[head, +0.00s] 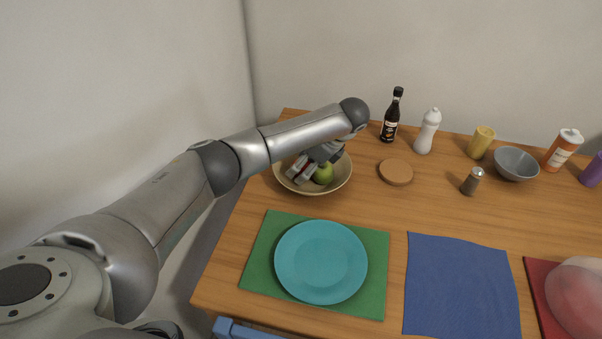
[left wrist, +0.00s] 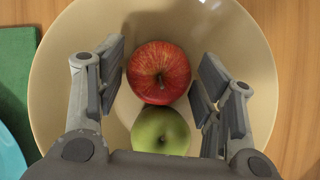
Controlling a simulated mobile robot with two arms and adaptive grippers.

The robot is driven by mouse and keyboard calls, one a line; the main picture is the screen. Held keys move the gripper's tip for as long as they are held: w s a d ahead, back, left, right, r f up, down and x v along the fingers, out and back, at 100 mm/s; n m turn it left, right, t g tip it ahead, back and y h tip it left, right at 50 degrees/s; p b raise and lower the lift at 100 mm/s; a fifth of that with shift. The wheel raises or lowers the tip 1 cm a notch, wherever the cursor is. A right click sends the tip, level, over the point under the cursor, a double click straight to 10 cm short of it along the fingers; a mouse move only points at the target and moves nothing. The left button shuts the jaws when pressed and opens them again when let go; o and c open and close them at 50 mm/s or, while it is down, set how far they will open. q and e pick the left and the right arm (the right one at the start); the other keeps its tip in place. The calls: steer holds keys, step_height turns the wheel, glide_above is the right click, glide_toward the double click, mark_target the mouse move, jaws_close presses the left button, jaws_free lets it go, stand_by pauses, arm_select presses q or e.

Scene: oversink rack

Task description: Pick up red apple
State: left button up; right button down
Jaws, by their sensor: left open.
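The red apple (left wrist: 159,72) lies in the beige bowl (left wrist: 62,48), seen in the left wrist view. A green apple (left wrist: 160,132) lies right beside it, nearer my wrist; it also shows in the head view (head: 323,174). My left gripper (left wrist: 160,82) is open over the bowl, with one finger on each side of the red apple and gaps on both sides. In the head view my left gripper (head: 308,168) reaches down into the bowl (head: 338,183). The red apple is hidden there behind the gripper and arm. My right gripper is not in view.
A dark bottle (head: 391,116), a white bottle (head: 428,131) and a cork coaster (head: 396,172) stand or lie right of the bowl. A teal plate (head: 321,262) on a green mat (head: 257,256) lies in front. A blue mat (head: 459,287) is clear.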

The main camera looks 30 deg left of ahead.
arm_select(q)
steer(key=shift+f, duration=0.1)
steer(key=shift+c, duration=0.4)
steer(key=c, duration=0.8)
steer(key=shift+o, duration=0.2)
steer(key=shift+r, duration=0.2)
